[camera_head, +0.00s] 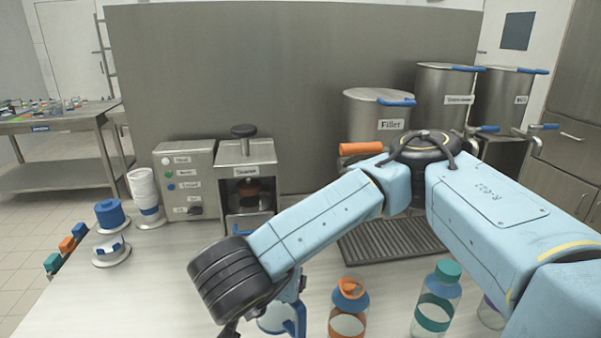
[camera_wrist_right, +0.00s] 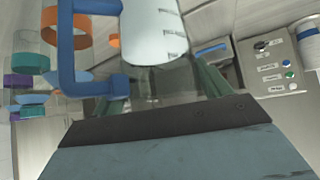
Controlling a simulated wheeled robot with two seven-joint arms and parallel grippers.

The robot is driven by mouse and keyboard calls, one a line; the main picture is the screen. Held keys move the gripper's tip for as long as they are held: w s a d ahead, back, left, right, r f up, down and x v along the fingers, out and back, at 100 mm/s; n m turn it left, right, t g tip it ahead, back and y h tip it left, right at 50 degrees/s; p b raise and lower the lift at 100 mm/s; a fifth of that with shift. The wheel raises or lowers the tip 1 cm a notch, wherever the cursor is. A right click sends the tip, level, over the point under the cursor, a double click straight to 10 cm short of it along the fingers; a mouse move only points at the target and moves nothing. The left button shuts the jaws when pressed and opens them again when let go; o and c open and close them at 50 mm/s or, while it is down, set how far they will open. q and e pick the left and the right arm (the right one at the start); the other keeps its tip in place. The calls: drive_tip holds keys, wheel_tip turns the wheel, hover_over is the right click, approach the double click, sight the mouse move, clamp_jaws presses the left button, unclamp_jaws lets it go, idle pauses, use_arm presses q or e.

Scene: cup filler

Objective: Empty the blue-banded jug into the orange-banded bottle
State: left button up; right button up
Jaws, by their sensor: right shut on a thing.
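The blue-banded jug (camera_head: 274,322) is at the bottom of the head view, partly hidden by my right wrist and cut by the frame edge. Its blue handle (camera_wrist_right: 68,48) and pale, marked body (camera_wrist_right: 152,32) show in the right wrist view. My right gripper (camera_wrist_right: 165,88) is shut on the jug; its fingers lie on either side of it. I cannot tell its tilt or how full it is. The orange-banded bottle (camera_head: 347,322) stands just right of the jug, with an orange ring at its top. Its orange band (camera_wrist_right: 65,38) shows beyond the handle. My left gripper is out of view.
A teal-banded bottle (camera_head: 436,302) and a purple-banded one (camera_head: 489,314) stand further right. Behind are a drip grate (camera_head: 395,243), a control box (camera_head: 187,182), a press (camera_head: 247,180) and steel tanks (camera_head: 378,115). Cups and lids (camera_head: 110,215) stand at the left.

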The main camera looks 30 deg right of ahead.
use_arm(q)
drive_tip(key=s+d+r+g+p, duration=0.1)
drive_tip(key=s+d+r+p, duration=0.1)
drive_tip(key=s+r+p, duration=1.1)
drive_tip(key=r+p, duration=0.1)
drive_tip(key=p, duration=0.8)
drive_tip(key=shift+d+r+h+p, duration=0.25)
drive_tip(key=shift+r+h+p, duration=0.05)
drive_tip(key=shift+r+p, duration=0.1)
use_arm(e)
drive_tip(key=s+r+m+g+h, duration=0.1)
drive_tip(key=s+r+m+g, duration=0.2)
drive_tip(key=r, duration=0.4)
drive_tip(key=s+d+r+m+g+h, duration=0.1)
drive_tip(key=s+r+m+g, duration=0.2)
drive_tip(key=r+m, duration=0.4)
drive_tip(key=shift+s+r+m+g, duration=0.25)
drive_tip(key=shift+m+g, duration=0.25)
drive_tip(key=shift+g, duration=0.4)
drive_tip(key=shift+s+d+f, duration=0.1)
